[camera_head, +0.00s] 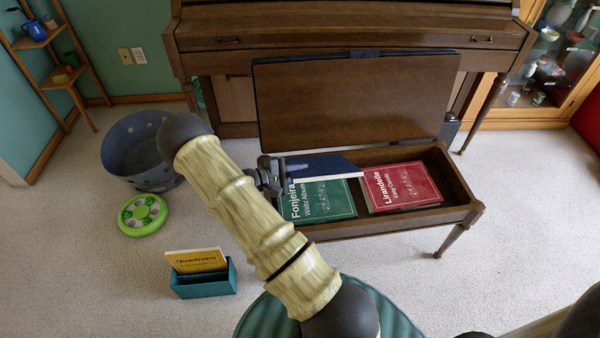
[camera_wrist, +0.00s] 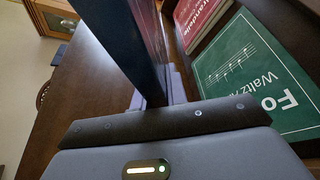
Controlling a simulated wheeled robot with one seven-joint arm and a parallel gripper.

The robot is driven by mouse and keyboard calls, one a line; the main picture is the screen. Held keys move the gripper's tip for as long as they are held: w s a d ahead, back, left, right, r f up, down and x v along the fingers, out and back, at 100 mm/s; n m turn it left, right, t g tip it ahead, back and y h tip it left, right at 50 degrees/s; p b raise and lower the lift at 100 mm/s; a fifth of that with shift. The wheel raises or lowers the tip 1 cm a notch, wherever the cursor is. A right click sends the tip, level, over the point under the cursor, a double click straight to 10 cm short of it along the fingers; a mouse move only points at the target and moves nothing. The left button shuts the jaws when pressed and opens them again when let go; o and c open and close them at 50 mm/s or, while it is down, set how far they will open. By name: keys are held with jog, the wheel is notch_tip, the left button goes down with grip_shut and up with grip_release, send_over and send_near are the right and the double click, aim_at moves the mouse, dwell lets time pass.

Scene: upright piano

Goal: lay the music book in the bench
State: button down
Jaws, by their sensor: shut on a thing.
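The bench (camera_head: 400,222) stands in front of the piano with its lid (camera_head: 355,100) raised. My gripper (camera_head: 275,172) is over the left part of the open bench, shut on a dark blue music book (camera_head: 325,165). The book reaches out to the right, tilted, its pale page edge showing. In the wrist view the book (camera_wrist: 125,40) is seen edge-on between the fingers; its title is hidden. A green book (camera_head: 315,203) and a red book (camera_head: 402,186) lie in the bench below. Whether the held book touches the green one, I cannot tell.
A teal box (camera_head: 205,284) with a yellow book (camera_head: 196,260) stands on the carpet at lower left. A grey basket (camera_head: 135,155) and a green round toy (camera_head: 143,214) lie behind it. The piano (camera_head: 350,30) closes off the back.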

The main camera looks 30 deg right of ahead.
notch_tip(320, 180, down, 8)
jog(key=w+d+b, duration=0.1)
jog(key=w+b, duration=0.1)
jog(key=b, duration=0.3)
jog(key=shift+w+r, duration=0.15)
jog(key=shift+r, duration=0.05)
jog(key=c, duration=1.3)
grip_release()
jog(key=p+v, duration=0.4)
jog(key=v, duration=1.3)
jog(key=shift+a, duration=0.2)
